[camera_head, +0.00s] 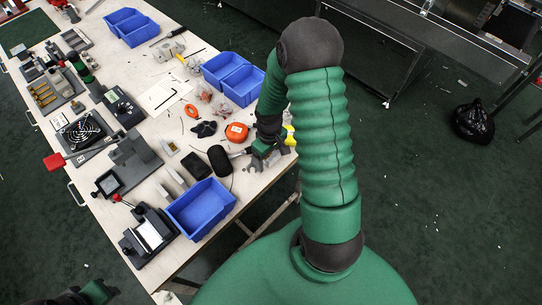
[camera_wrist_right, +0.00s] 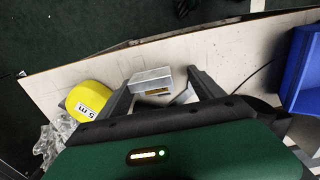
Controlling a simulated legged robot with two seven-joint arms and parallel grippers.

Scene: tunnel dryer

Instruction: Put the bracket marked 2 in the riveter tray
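My right gripper (camera_head: 262,163) is low over the right edge of the bench, mostly hidden by its own arm in the head view. In the right wrist view its fingers (camera_wrist_right: 160,82) are spread, with a silvery metal piece (camera_wrist_right: 151,77) between or just beyond their tips. A gap shows at the piece's right side. It may be a bracket, but I can read no number on it. A blue tray (camera_head: 201,226) stands at the bench's near end, beside a lever tool (camera_head: 150,237); I see no riveter label. Only a dark and green part of my left arm shows at the bottom left.
A yellow tape measure (camera_wrist_right: 89,99) lies beside the right gripper. Blue bins (camera_head: 243,84) stand farther up the bench. Black pouches (camera_head: 219,159), an orange tape measure (camera_head: 237,132) and several tools crowd the bench (camera_head: 206,53). Floor lies past its right edge.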

